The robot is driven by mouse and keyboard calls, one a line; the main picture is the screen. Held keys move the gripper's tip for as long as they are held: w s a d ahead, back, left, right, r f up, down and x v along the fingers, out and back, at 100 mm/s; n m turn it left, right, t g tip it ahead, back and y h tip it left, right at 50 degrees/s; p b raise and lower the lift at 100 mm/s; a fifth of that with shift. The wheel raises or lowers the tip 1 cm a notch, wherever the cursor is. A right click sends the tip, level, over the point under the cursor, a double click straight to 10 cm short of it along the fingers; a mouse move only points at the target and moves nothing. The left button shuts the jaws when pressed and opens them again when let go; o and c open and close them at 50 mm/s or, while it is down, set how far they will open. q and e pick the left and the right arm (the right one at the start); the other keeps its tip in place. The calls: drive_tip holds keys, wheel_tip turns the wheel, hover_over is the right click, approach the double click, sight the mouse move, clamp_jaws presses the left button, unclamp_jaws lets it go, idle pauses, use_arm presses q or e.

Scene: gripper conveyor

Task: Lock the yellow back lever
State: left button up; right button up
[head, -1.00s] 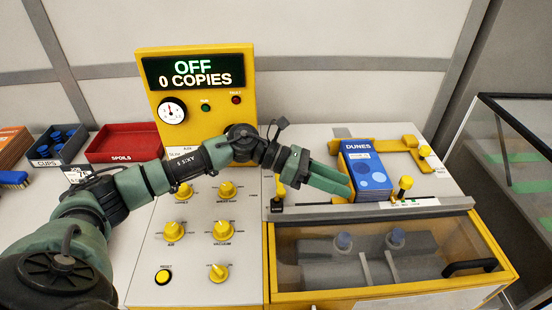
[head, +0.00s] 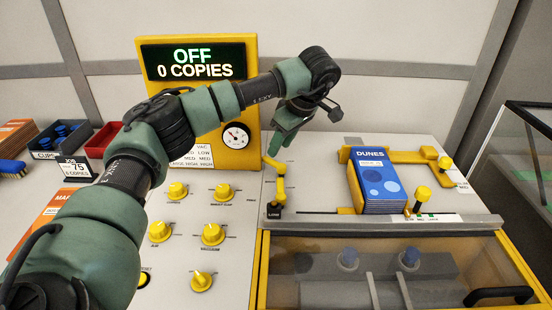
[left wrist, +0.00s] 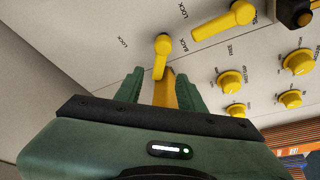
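The yellow back lever (left wrist: 162,46) shows in the left wrist view, beside the printed word BACK, with its rounded end just ahead of my fingers. A LOCK mark is printed to its left and a FREE mark to its right. My left gripper (left wrist: 158,92) is open, its green fingers on either side of the lever with gaps visible. My right gripper is not in view.
A second yellow lever (left wrist: 225,20) lies close to the right. Yellow dials (left wrist: 230,82) cover the panel nearby. A stack of blue DUNES booklets (head: 380,183) stands right, by a yellow guide (head: 445,163). The display (head: 195,62) reads OFF, 0 COPIES.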

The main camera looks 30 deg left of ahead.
sight(273, 161)
use_arm(q)
drive_tip(key=x, duration=0.5)
drive_tip(key=shift+f+p, duration=0.3)
clamp_jaws()
idle(1.1)
